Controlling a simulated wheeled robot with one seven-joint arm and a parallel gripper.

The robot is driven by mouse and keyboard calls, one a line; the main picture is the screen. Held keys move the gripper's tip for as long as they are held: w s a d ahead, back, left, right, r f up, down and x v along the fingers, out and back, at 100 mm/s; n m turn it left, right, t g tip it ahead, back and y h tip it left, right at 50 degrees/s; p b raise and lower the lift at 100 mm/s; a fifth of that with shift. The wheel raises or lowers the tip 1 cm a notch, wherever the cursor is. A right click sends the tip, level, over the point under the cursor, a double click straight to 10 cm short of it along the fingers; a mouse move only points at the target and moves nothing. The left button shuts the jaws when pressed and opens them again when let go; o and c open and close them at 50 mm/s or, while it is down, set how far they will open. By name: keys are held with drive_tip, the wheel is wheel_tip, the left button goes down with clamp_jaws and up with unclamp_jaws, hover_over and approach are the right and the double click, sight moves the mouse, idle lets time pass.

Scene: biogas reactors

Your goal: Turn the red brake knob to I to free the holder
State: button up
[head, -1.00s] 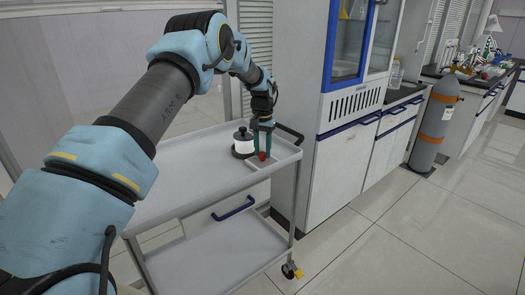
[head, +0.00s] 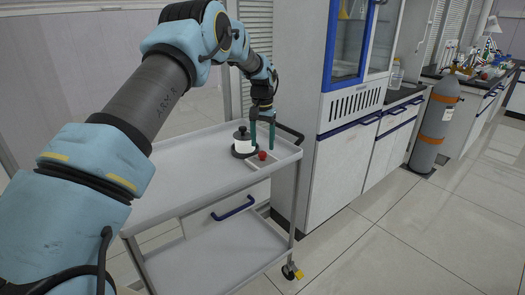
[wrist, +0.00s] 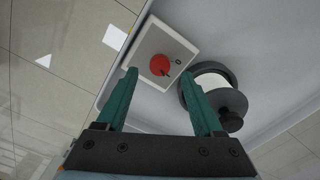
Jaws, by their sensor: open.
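The red brake knob (head: 263,155) sits on a pale square plate near the cart's right end. In the wrist view the knob (wrist: 159,64) has a small dark mark at its lower right, and a "0" is on the plate (wrist: 178,45) to its right. The holder (head: 242,154), a dark round base with a white, black-lidded jar (head: 243,146), stands left of the knob. In the wrist view the jar's black lid (wrist: 230,104) is close to the right finger.
The grey cart top (head: 190,178) is clear to the left.

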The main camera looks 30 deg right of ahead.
sight(261, 153)
wheel_tip(261, 153, up, 8)
drive_tip(key=b, duration=0.1)
drive_tip(key=shift+f, duration=0.25)
drive_tip(key=s+a+r+n, duration=0.15)
drive_tip(key=a+n, duration=0.25)
drive_tip(key=a, duration=2)
drive_tip(key=s+a+f+n+t, duration=0.1)
drive_tip(key=s+a+f+n, duration=0.2)
drive_tip(key=s+a, duration=1.5)
drive_tip(key=a+n, duration=0.1)
drive_tip(key=a, duration=0.1)
drive_tip(key=shift+s+a+f+n+t, duration=0.15)
drive_tip(key=shift+s+a+n+t, duration=0.15)
drive_tip(key=shift+a+n, duration=0.1)
